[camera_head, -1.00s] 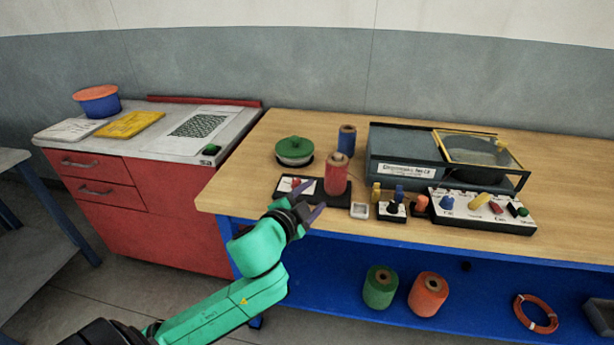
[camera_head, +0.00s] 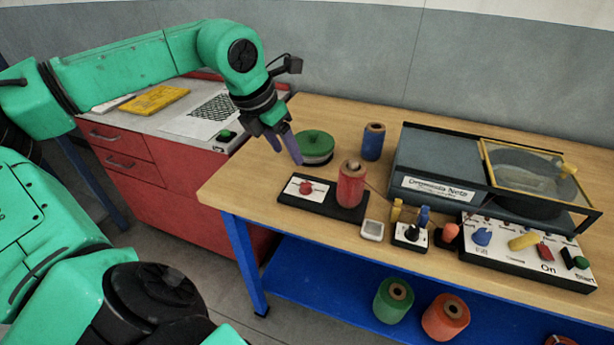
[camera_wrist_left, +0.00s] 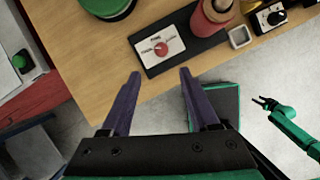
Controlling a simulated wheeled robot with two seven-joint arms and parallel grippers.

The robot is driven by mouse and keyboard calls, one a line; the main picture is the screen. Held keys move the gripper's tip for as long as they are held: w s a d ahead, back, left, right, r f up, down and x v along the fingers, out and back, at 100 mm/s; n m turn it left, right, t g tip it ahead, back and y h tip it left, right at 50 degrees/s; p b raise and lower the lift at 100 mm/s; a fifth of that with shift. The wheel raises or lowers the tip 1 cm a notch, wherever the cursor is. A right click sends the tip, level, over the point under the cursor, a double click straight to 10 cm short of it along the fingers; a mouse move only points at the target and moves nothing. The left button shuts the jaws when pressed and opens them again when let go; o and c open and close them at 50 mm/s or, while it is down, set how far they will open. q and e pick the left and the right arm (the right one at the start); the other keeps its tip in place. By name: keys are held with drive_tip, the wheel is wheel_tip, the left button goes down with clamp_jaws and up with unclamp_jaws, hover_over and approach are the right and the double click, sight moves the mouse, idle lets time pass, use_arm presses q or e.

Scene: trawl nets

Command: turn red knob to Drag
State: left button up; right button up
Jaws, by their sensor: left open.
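The red knob (camera_head: 306,187) sits on a white labelled plate on a black base; it also shows in the left wrist view (camera_wrist_left: 161,49). Its labels are too small to read, so I cannot tell its setting. My left gripper (camera_head: 284,150) is open and empty, above the table, with its purple fingers pointing down, behind and left of the knob. In the left wrist view its fingertips (camera_wrist_left: 160,74) lie either side of the knob's line, apart from it. My right gripper (camera_wrist_left: 267,103) is small at the right of the wrist view, its jaw state unclear.
A red spool (camera_head: 351,184) stands on the same black base, right beside the plate. A green round lid (camera_head: 314,145) and a blue spool (camera_head: 373,141) are behind. A white square dish (camera_head: 373,230) and a control panel (camera_head: 525,250) lie to the right.

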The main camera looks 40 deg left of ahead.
sight(305, 184)
use_arm(q)
drive_tip(key=p+x, duration=0.1)
drive_tip(key=x, duration=1.1)
drive_tip(key=shift+w+d+f, duration=0.1)
drive_tip(key=shift+w+f, duration=0.05)
drive_tip(key=shift+f, duration=0.25)
clamp_jaws()
